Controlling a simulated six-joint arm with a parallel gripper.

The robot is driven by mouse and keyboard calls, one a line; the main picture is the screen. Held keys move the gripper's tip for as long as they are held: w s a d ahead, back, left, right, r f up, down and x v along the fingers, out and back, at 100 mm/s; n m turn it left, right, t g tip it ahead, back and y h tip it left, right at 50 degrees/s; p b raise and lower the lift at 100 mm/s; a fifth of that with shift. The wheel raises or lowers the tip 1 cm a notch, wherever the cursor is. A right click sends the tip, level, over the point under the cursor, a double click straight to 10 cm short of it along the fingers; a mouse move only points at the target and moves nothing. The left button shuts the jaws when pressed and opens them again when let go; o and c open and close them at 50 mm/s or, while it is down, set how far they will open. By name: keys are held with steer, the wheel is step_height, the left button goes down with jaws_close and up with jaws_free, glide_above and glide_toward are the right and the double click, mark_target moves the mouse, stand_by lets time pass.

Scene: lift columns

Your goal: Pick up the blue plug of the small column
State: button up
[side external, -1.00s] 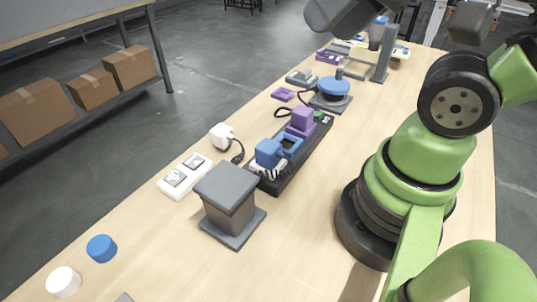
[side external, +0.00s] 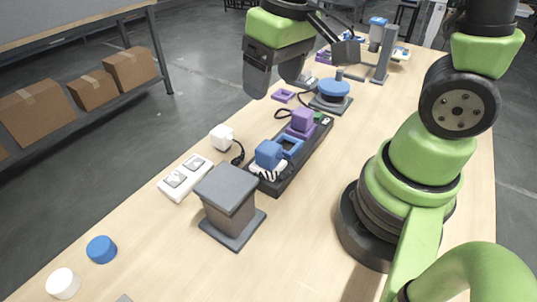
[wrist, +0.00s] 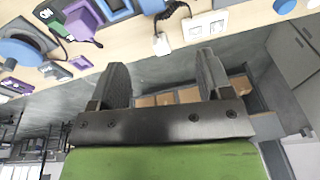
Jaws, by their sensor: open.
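A blue plug (side external: 268,154) stands on the near end of a black strip (side external: 318,142), with striped prongs or cable at its foot. It lies just behind a short grey column (side external: 228,204) with a square top and a square foot. A blue piece at the top edge of the wrist view (wrist: 151,5) looks like the same plug, partly cut off. My gripper (side external: 302,76) is open and empty, in the air above the far part of the table, up and beyond the plug. In the wrist view, its two fingers (wrist: 163,60) stand wide apart with nothing between them.
A purple plug (side external: 302,119) and a blue square frame (side external: 291,143) share the strip. A white adapter (side external: 221,137) and white switch box (side external: 185,176) lie to its left. A blue round knob (side external: 334,88) and a taller grey column (side external: 383,55) stand farther back.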

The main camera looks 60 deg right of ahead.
steer(key=n+g, duration=0.1)
steer(key=g, duration=0.1)
glide_above(269, 147)
steer(key=f, duration=0.6)
steer(key=shift+w+f, duration=0.2)
steer(key=shift+f, duration=0.05)
step_height(269, 147, down, 10)
steer(key=shift+s, duration=0.15)
steer(key=shift+c, duration=0.2)
steer(key=c, duration=0.9)
